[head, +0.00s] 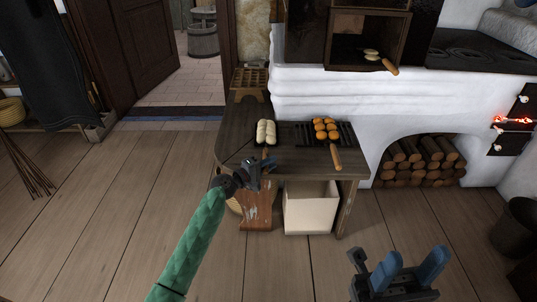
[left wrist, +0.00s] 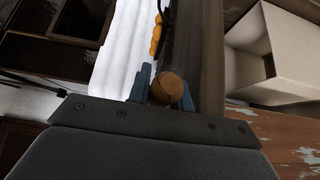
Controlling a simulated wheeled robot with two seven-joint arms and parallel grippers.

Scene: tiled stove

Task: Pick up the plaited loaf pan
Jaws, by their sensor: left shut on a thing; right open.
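The plaited loaf pan (head: 266,132), with a pale, lumpy loaf on it, is at the left part of the dark wooden table, its handle towards me. My left gripper (head: 265,166) is at the table's front edge, shut on the pan's wooden handle. In the left wrist view the round handle end (left wrist: 168,88) sits between the blue fingers. Whether the pan touches the table I cannot tell. My right gripper (head: 402,268) is open and empty, low at the right, away from the table.
A wooden rack (head: 249,80) stands at the back left. A pale crate (head: 311,210) is below. The oven (head: 369,38) holds another wooden-handled pan. Firewood lies at the right.

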